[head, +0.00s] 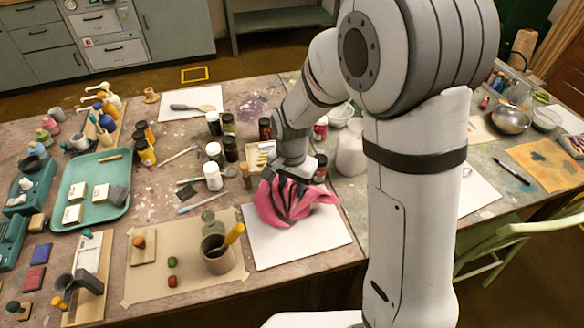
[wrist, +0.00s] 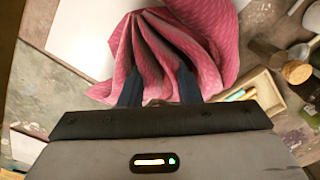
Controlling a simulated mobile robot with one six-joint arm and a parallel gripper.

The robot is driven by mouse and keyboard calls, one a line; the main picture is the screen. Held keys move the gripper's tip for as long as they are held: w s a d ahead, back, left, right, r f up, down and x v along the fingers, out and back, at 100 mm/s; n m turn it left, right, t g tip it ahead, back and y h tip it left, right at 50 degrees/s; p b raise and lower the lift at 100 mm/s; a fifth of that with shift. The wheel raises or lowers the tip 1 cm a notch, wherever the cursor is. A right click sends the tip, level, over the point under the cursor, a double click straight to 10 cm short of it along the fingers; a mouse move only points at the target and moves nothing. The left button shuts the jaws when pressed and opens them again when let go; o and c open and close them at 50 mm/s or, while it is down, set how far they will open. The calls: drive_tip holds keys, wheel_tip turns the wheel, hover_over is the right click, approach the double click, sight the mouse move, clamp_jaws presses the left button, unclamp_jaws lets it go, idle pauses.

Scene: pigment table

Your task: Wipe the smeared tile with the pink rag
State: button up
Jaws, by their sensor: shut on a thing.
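The pink rag (head: 285,205) hangs bunched in folds from my gripper (head: 290,178), over a white square sheet or board (head: 300,248) at the table's front edge. In the wrist view the rag (wrist: 185,45) fans out beyond the two dark fingers of my gripper (wrist: 158,92), which are shut on its gathered part. I cannot tell whether the rag touches the white square. The rag hides part of that square, and no smear shows on its bare part. I cannot pick out the smeared tile with certainty.
A mug (head: 218,258) with a yellow-handled tool and a green glass bottle (head: 212,224) stand just left of the rag. Several paint jars (head: 213,176) stand behind. A green tray (head: 92,190) holds small white blocks. A shallow wooden box (wrist: 255,95) lies close to the rag.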

drive_tip(key=shift+r+p, duration=1.35)
drive_tip(key=shift+r, duration=0.9)
